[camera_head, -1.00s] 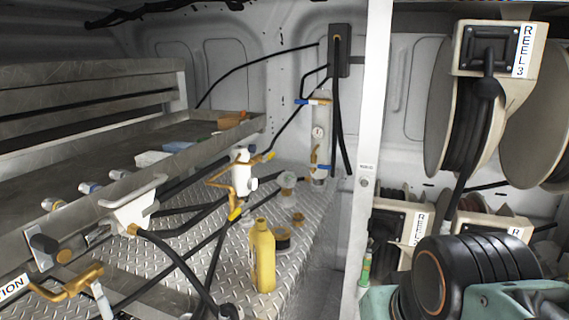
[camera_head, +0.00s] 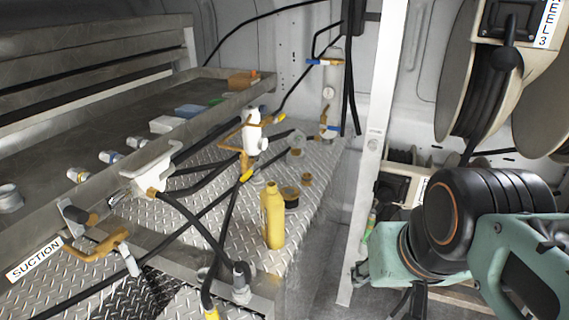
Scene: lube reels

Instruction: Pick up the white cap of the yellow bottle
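The yellow bottle (camera_head: 273,218) stands upright on the diamond-plate deck, near its front right edge. Its narrow neck points up and looks yellow; I cannot make out a white cap on it. My teal and black arm fills the lower right, apart from the bottle and to its right. Dark angled parts (camera_head: 408,298) show below a teal link at the bottom. I cannot tell whether they are my gripper, nor whether it is open or shut.
A dark round container (camera_head: 291,197), a small brown piece (camera_head: 307,180) and a clear jar (camera_head: 296,150) stand behind the bottle. Black hoses and a white valve body (camera_head: 256,135) lie to its left. A white post (camera_head: 375,150) rises between the deck and the hose reels (camera_head: 480,80).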

